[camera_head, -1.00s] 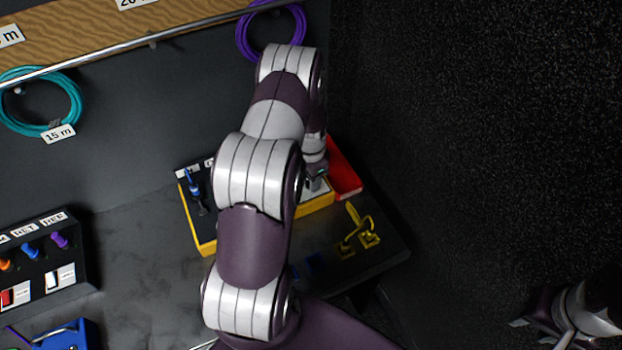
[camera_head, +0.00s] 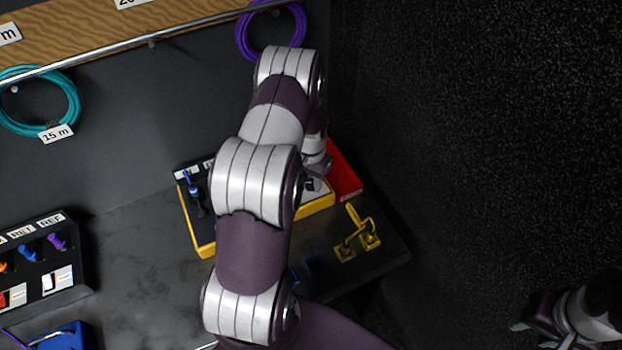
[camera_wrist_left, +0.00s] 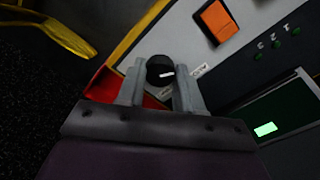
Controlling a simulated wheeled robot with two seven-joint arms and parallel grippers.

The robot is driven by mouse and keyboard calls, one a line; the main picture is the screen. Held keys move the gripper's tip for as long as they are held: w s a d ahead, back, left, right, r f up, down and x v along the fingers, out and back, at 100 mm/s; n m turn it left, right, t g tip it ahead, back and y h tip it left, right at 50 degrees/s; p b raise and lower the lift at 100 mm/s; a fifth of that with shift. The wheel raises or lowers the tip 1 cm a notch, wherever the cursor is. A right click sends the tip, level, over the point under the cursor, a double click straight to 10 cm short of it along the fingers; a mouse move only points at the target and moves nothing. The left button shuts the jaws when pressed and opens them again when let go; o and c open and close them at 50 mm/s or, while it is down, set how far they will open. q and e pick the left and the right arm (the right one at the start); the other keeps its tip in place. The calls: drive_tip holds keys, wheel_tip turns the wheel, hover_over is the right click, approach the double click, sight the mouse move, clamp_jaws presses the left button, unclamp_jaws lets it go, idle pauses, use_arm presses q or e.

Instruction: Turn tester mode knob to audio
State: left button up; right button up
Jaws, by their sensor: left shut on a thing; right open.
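The tester is a yellow-edged box (camera_head: 204,247) on the bench, partly covered by my left arm in the head view. In the left wrist view its pale panel (camera_wrist_left: 172,38) carries a round black mode knob (camera_wrist_left: 160,66) with a white pointer mark. Small labels (camera_wrist_left: 201,70) sit beside the knob, too small to read. My left gripper (camera_wrist_left: 160,86) is shut on the knob, one finger on each side; in the head view its fingers are mostly hidden behind the arm. My right gripper (camera_head: 530,328) is open and empty at the lower right, away from the bench.
An orange rocker switch (camera_wrist_left: 216,21), several green lights (camera_wrist_left: 276,44) and a screen (camera_wrist_left: 270,120) are near the knob. A red tray (camera_head: 344,172) adjoins the tester. A yellow bracketed item (camera_head: 357,236) lies to its right. A switch console (camera_head: 45,262) stands at left.

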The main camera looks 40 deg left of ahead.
sight(311, 182)
use_arm(q)
drive_tip(key=shift+s, duration=0.1)
drive_tip(key=o, duration=1)
drive_tip(key=shift+o, duration=0.2)
drive_tip(key=shift+r, duration=0.45)
wheel_tip(311, 182, up, 12)
drive_tip(key=b, duration=0.2)
drive_tip(key=shift+f, duration=0.15)
